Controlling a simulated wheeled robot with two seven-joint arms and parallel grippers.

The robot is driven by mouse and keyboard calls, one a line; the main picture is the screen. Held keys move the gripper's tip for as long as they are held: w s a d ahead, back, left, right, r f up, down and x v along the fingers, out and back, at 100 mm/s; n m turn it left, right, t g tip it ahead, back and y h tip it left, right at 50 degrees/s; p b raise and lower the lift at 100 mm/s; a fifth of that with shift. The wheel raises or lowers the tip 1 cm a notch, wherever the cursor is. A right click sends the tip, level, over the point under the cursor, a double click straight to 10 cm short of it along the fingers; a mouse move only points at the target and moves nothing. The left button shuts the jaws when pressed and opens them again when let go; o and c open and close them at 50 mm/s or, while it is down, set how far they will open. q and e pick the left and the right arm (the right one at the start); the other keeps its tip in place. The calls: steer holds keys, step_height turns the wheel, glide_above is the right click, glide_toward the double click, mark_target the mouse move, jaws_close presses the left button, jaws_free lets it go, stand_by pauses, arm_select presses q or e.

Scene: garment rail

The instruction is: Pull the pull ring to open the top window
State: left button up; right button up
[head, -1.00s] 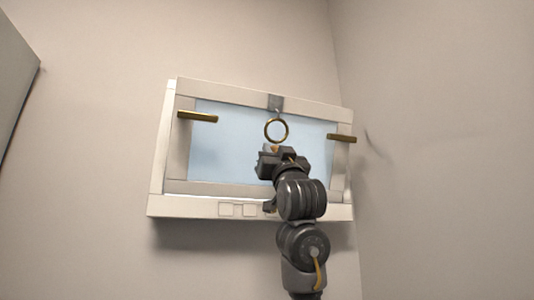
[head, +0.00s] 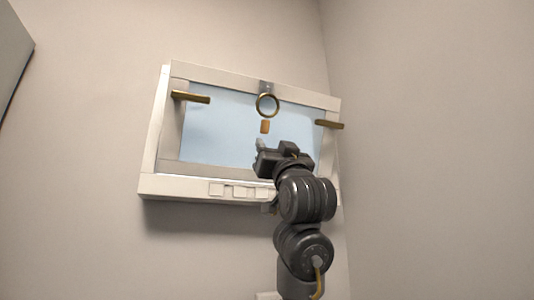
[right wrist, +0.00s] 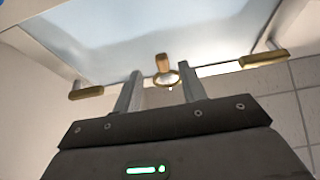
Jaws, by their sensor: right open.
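The top window (head: 235,191) is a white frame with a pale blue pane, high on the wall. The brass pull ring (head: 267,105) hangs from a grey bracket at its upper edge. A small tan piece (head: 265,127) shows just below the ring. My right gripper (head: 274,147) is open and empty, below the ring and apart from it in the head view. In the right wrist view the ring (right wrist: 167,79) appears between and beyond the two fingertips (right wrist: 161,76), with the tan piece (right wrist: 162,62) above it. My left gripper is out of view.
Brass bars stick out at the window's left side (head: 190,97) and right side (head: 329,125). A wall corner stands close to the right of the window. A grey panel (head: 12,55) is at the far left. The wall below the window is bare.

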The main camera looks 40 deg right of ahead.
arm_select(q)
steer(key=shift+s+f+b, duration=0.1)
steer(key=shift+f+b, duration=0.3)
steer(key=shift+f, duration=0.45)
arm_select(e)
steer(key=v, duration=0.2)
steer(key=shift+s+f, duration=0.2)
